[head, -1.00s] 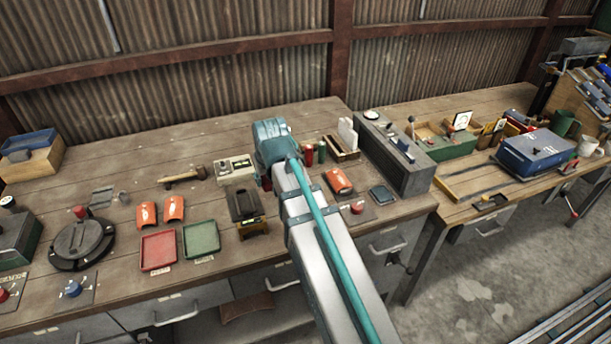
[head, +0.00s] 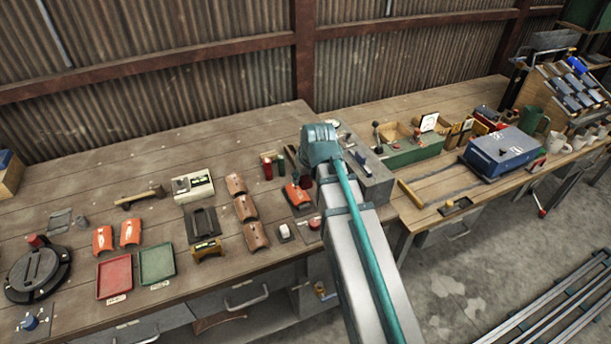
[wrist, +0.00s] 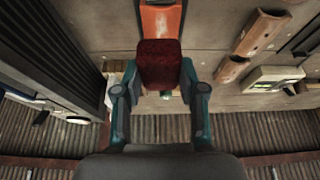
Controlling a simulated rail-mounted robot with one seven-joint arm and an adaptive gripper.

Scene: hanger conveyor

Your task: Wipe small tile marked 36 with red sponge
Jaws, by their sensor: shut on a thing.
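My gripper (wrist: 160,78) is shut on the dark red sponge (wrist: 160,62), which sits between its two fingers in the wrist view. An orange tile (wrist: 161,28) lies just beyond the sponge, and the sponge covers its near end. I cannot tell whether they touch. Two more orange tiles (head: 103,240) lie farther left. No number 36 is legible on any tile.
A red tray (head: 114,277) and a green tray (head: 157,264) lie near the bench front. A long grey box (head: 372,178) is right of my arm.

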